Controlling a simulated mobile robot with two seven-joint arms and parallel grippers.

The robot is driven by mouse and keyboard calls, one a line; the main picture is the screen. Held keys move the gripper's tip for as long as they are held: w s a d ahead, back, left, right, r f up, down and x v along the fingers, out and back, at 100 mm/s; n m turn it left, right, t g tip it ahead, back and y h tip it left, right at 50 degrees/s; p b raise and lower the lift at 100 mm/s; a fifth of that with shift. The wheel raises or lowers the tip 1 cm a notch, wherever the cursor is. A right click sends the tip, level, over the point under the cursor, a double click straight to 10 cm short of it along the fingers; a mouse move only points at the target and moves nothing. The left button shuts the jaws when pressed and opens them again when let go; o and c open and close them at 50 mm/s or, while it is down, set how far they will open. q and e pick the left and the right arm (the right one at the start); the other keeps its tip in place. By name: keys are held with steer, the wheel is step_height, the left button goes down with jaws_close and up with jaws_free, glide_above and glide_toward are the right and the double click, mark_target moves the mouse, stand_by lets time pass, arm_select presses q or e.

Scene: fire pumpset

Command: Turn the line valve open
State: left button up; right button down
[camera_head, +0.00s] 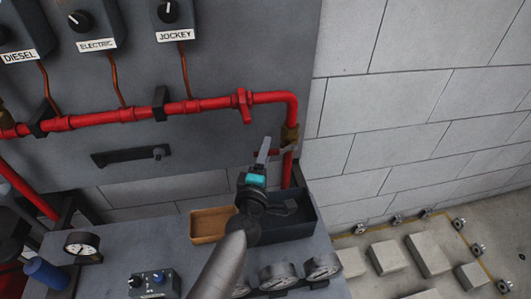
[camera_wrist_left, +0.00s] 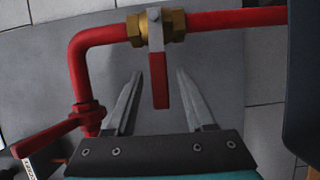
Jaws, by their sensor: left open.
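The line valve has a brass body (camera_head: 290,136) on the vertical run of red pipe at the right edge of the grey panel. In the left wrist view its brass body (camera_wrist_left: 157,27) sits at the top, and its red lever (camera_wrist_left: 160,80) stands square across the pipe. My left gripper (camera_head: 264,148) is open in front of the lever. In the left wrist view the lever's end lies between the two spread fingers (camera_wrist_left: 160,82), with a gap on each side. Whether the lever is deep between them I cannot tell. My right gripper is not in view.
Below my gripper are a tan tray (camera_head: 208,226) and a dark bin (camera_head: 298,225). Several gauges and a small control box (camera_head: 153,285) stand on the grey bench. A block wall (camera_head: 420,100) is at right.

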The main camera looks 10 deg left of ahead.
arm_select(q)
steer(key=shift+w, duration=0.1)
steer(key=shift+c, duration=0.3)
jaws_close()
stand_by(1.1)
